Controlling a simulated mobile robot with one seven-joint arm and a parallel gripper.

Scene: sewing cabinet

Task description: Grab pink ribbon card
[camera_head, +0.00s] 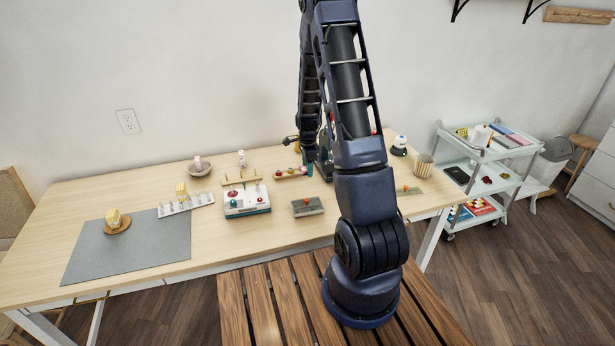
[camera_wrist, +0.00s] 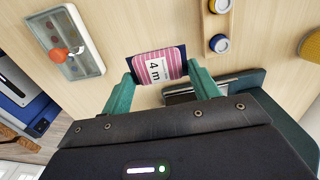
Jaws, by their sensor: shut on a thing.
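The pink ribbon card (camera_wrist: 153,68) shows in the wrist view as a pink-and-white striped card with a "4 m" label and a dark blue edge behind it. My gripper (camera_wrist: 160,72) has its two green fingers on either side of the card and is shut on it. The pale wooden tabletop shows behind the card; I cannot tell how far above it the card is. In the head view my arm stands in front of that part of the table, and I cannot make out the gripper or the card there.
A grey-green tray with an orange-topped item (camera_wrist: 65,48) lies left of the card in the wrist view. A wooden holder with round spools (camera_wrist: 218,42) is at upper right. In the head view, a grey mat (camera_head: 130,250) and white-teal box (camera_head: 246,201) lie left of my arm.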

